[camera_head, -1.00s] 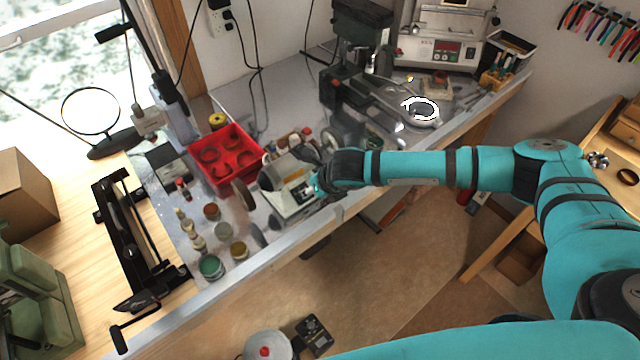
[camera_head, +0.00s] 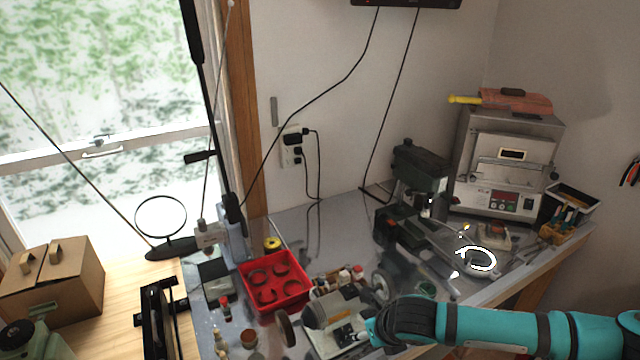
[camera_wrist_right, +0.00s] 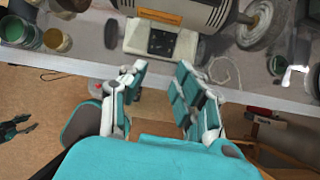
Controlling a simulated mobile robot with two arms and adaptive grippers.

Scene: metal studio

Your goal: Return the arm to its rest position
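My right arm (camera_head: 520,328) comes in from the lower right of the head view and reaches to the front edge of the metal bench. Its gripper (camera_head: 372,333) is at the bench grinder (camera_head: 330,310), partly hidden by the wrist. In the right wrist view the two teal fingers of the right gripper (camera_wrist_right: 160,95) stand apart with nothing between them. They are at the bench's front edge, below the grinder's white base (camera_wrist_right: 160,42) in the picture. My left gripper does not show.
A red tray (camera_head: 272,284) with rings, jars and a drill press (camera_head: 415,185) stand on the bench. A kiln (camera_head: 505,165) is at the back right. A cardboard box (camera_head: 55,282) sits at the left. In the wrist view, floor (camera_wrist_right: 60,90) shows in front of the bench.

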